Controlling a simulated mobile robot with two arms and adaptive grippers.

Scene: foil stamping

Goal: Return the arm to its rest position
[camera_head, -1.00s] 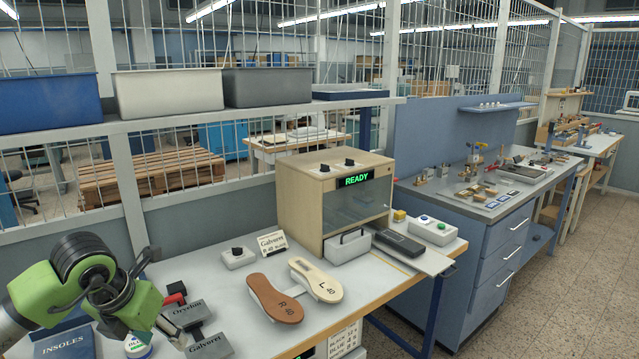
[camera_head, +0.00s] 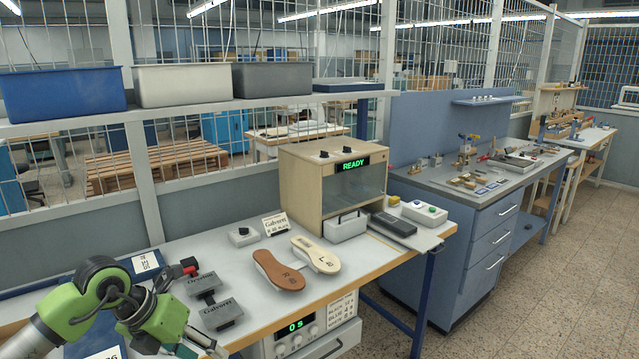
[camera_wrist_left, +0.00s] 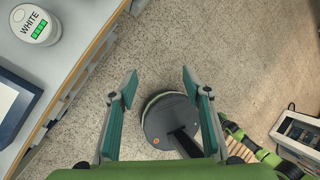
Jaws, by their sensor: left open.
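My left arm comes in from the lower left in the head view, its green links folded over the front left corner of the workbench. My left gripper (camera_head: 208,346) is at the bottom edge there and only partly shows. In the left wrist view my left gripper (camera_wrist_left: 157,88) is open, with nothing between its teal-padded fingers. It points down past the bench's front edge, over the speckled floor (camera_wrist_left: 210,40). My right gripper is not in view.
The workbench (camera_head: 225,258) carries two grey stamp plates, a brown insole (camera_head: 277,270), a cream insole (camera_head: 316,255) and the READY cabinet (camera_head: 300,185). A white-lidded jar (camera_wrist_left: 37,25) stands near the bench edge (camera_wrist_left: 75,85). A device reading 0 s (camera_head: 305,330) is below the bench.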

